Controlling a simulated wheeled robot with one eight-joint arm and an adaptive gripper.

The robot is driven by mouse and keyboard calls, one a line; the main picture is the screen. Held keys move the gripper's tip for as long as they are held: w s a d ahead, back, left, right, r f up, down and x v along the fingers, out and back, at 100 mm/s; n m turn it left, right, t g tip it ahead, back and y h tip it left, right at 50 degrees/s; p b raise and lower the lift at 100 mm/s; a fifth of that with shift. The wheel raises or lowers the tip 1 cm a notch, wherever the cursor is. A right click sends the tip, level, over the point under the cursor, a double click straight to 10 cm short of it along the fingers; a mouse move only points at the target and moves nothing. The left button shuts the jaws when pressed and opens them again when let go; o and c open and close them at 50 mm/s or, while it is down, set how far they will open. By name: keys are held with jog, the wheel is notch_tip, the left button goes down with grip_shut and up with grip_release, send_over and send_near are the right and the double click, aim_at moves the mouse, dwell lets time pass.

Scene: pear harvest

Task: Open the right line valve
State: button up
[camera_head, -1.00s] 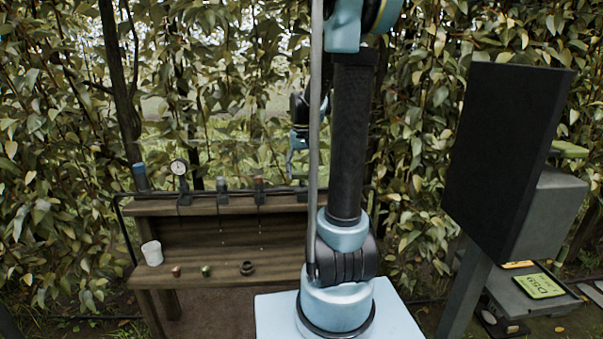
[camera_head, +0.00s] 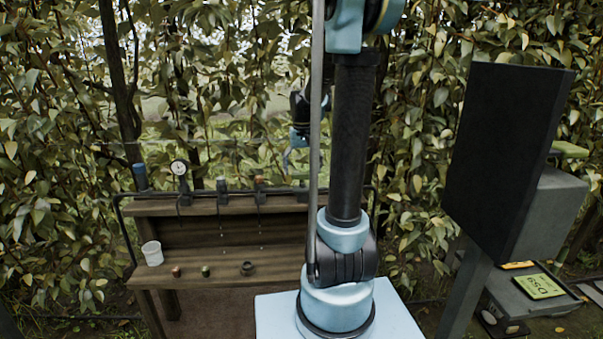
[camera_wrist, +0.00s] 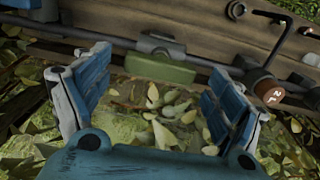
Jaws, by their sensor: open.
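In the wrist view, my gripper (camera_wrist: 157,102) is open, with one blue finger at each side and nothing held between them. A green valve handle (camera_wrist: 160,68) on a grey body lies along the dark pipe (camera_wrist: 110,42), just beyond the gap between the fingertips and apart from them. I take it for the right line valve, but no label on it is readable. In the head view, my gripper (camera_head: 289,160) hangs above the pipe behind the bench, left of my arm column.
An orange-brown cap marked 2 (camera_wrist: 270,91) is right of my right finger. In the head view, a wooden bench (camera_head: 215,265) carries a white cup (camera_head: 152,253) and small fittings. A gauge (camera_head: 179,168) and blue-topped part (camera_head: 140,176) stand left. Foliage is close behind.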

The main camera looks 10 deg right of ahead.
notch_tip(320, 180, up, 11)
dwell(0.5)
jog(key=s+f, duration=0.6)
jog(key=s, duration=0.3)
jog(key=s+f+t, duration=0.1)
jog(key=s+f, duration=0.4)
jog(key=s, duration=0.4)
jog(key=s+f+n+t, duration=0.1)
jog(key=s+f, duration=0.5)
jog(key=s, duration=0.4)
jog(key=shift+f, duration=0.3)
